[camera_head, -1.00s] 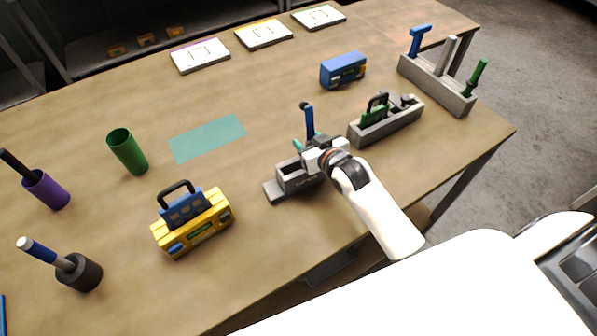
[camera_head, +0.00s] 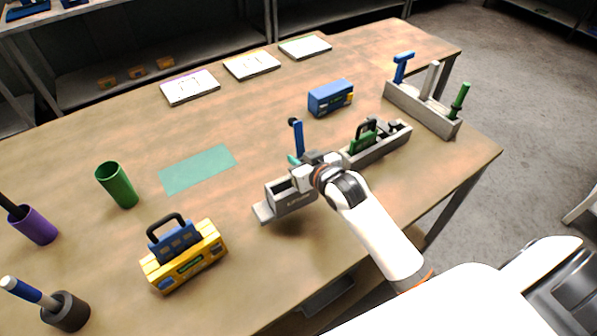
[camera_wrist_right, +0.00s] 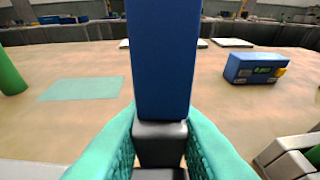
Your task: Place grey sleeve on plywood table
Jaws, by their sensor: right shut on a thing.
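My right gripper (camera_head: 298,166) is at the grey lever press (camera_head: 290,201) near the table's front edge. Its teal fingers (camera_wrist_right: 160,150) are shut on the dark grey base of an upright blue lever (camera_wrist_right: 165,60). The lever (camera_head: 298,138) has a dark knob on top in the head view. A dark grey sleeve (camera_head: 66,313) stands at the lower left on the plywood table (camera_head: 240,250). A blue-and-white handled tool leans in it. No gripper is near this sleeve. My left gripper is out of view.
A green sleeve (camera_head: 118,186), a purple sleeve (camera_head: 35,226) and a yellow-blue die box (camera_head: 185,258) stand left. A blue box (camera_head: 331,97) and tool rack (camera_head: 424,108) stand right. White cards (camera_head: 190,87) lie behind. The teal mat (camera_head: 198,169) is bare.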

